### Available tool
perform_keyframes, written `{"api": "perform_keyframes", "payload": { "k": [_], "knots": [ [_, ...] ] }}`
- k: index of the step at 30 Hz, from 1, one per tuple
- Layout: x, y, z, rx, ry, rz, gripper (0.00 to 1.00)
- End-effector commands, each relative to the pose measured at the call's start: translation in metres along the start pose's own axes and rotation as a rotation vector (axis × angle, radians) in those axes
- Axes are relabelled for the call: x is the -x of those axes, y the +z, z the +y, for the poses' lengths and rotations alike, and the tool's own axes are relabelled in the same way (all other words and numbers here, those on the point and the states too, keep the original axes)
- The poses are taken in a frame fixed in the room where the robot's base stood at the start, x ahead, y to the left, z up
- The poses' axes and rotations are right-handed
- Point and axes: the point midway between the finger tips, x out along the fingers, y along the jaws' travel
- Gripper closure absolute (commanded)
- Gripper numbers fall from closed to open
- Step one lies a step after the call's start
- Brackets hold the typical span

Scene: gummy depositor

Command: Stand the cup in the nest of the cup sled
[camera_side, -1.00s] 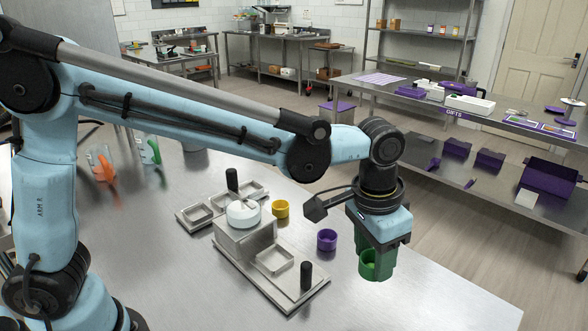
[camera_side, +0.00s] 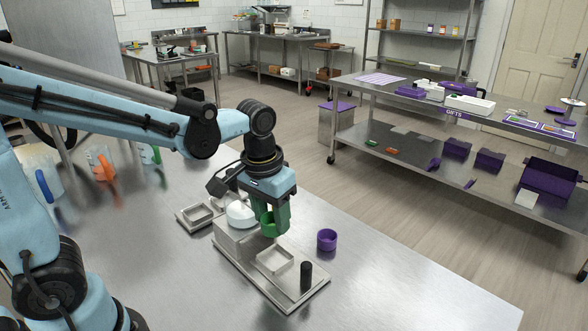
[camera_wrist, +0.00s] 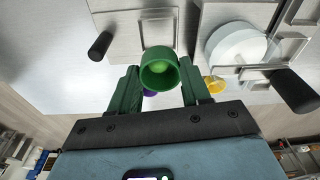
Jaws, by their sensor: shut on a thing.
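My gripper (camera_side: 272,226) is shut on a green cup (camera_wrist: 160,72), which is seated between its two green fingers. In the wrist view the cup's open mouth and lighter green inside face the camera. In the side view the cup (camera_side: 267,222) is partly covered by the fingers, above and behind the square raised nest (camera_side: 275,261). That nest sits on a flat metal plate with a black handle (camera_side: 306,277), which looks like the cup sled (camera_side: 295,300). The wrist view shows the square frame (camera_wrist: 158,14) just beyond the cup. The nest appears empty.
A metal block with a white round part (camera_side: 241,213) stands close left of my gripper. A metal tray (camera_side: 196,215) lies behind it. A purple cup (camera_side: 327,239) stands to the right; a yellow cup (camera_wrist: 214,84) shows in the wrist view. The table's right front is clear.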

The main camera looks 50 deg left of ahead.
Motion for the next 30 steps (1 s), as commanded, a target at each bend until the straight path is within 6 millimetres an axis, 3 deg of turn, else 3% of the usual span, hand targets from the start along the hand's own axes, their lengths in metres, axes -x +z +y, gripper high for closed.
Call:
{"api": "perform_keyframes", "payload": {
  "k": [11, 30],
  "knots": [
    [-0.005, 0.000, 0.001, -0.002, 0.000, 0.000, 1.00],
    [-0.058, 0.007, 0.001, -0.003, 0.000, 0.000, 1.00]
  ]
}}
